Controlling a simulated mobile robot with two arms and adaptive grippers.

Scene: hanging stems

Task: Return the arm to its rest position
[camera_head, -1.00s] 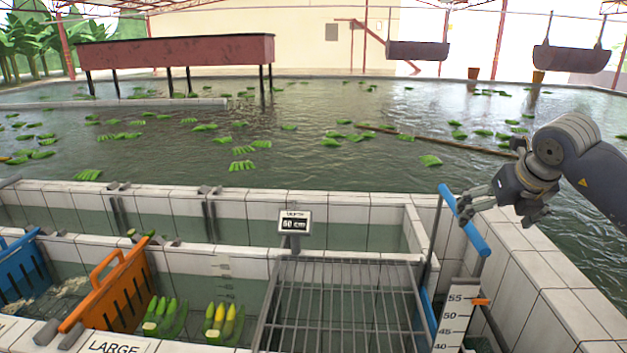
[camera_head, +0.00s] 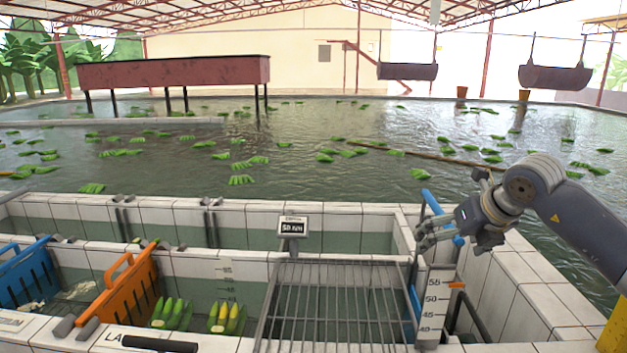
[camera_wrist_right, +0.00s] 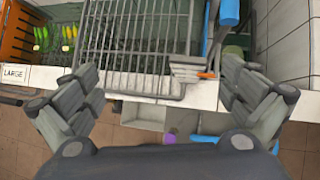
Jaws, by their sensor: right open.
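My right arm comes in from the right in the head view. Its gripper (camera_head: 448,234) is above the tiled tank edge, close to the blue bar (camera_head: 439,216). In the right wrist view its fingers stand wide apart with nothing between them. Below them lie the white ledge and the front of the metal rack (camera_wrist_right: 140,40). My left gripper is not in view.
An orange divider (camera_head: 129,285), a blue divider (camera_head: 28,279) and green and yellow bananas (camera_head: 227,318) are at the left. The measuring board (camera_head: 435,298) stands below the gripper. Banana clusters float in the pool (camera_head: 330,180) behind.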

